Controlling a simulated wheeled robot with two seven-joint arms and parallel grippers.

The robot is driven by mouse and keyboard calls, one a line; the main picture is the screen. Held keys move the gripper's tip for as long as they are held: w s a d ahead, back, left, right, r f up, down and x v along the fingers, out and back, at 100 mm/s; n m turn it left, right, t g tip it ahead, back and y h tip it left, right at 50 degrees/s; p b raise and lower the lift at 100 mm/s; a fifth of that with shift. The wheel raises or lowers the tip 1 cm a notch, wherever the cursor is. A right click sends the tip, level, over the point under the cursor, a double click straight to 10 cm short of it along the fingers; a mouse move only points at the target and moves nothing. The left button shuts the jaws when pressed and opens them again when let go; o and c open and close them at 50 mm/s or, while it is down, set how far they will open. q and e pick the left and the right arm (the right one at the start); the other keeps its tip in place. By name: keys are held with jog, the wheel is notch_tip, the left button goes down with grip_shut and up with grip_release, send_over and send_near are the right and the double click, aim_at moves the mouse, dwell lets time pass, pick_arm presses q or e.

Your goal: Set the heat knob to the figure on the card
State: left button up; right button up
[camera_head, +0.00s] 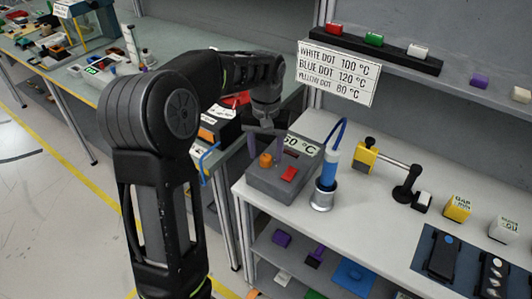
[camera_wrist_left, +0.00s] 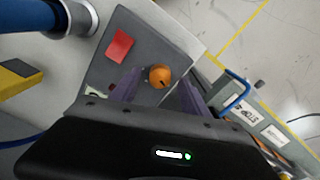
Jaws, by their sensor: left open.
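The orange heat knob (camera_head: 265,160) sits on top of a grey control box (camera_head: 262,183), beside a red switch (camera_head: 290,174). The box's display (camera_head: 300,146) is partly hidden; its readable part looks like "60 °C", first digit uncertain. The white card (camera_head: 338,72) reads white dot 100 °C, blue dot 120 °C, yellow dot 80 °C. My left gripper (camera_head: 265,149) is open above the box, its fingers on either side of the knob. In the left wrist view the knob (camera_wrist_left: 160,76) shows between the purple fingers, with no clear contact. My right gripper is out of view.
A blue-handled tool (camera_head: 328,166) stands in a metal holder right of the box. A yellow block on a stand (camera_head: 366,156) is behind it. Dark devices (camera_head: 441,254) lie on a mat at right; one seems to bear a blue dot. A shelf with coloured blocks hangs above.

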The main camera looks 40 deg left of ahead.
pick_arm(q)
jog(key=shift+f, duration=0.75)
grip_shut()
